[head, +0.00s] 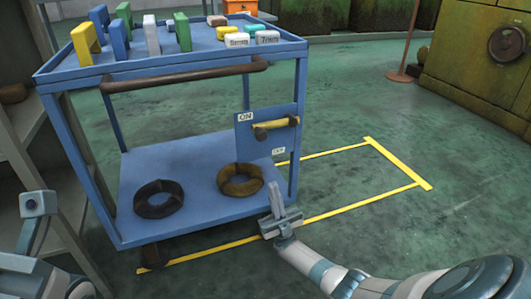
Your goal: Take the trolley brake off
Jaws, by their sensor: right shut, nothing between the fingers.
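The blue trolley (297,165) stands at the left centre, with a dark push handle (185,76) along its near top edge. A blue brake plate (246,148) is fixed at its right front corner. The plate has an "ON" label (245,117) at its top and another small label (279,151) lower down, too small to read surely. A yellow brake lever (275,124) with a dark pivot and end lies nearly level across the plate. My right gripper (274,190) is shut and empty, below the lever and apart from it. My left gripper is not visible; only parts of my left arm show.
Two dark rings (158,212) (227,191) lie on the trolley's lower shelf. Several coloured blocks (151,36) stand on top. Yellow floor lines (375,196) mark a bay to the right, with clear floor. A grey rack stands left; a rusty green machine (465,62) stands back right.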

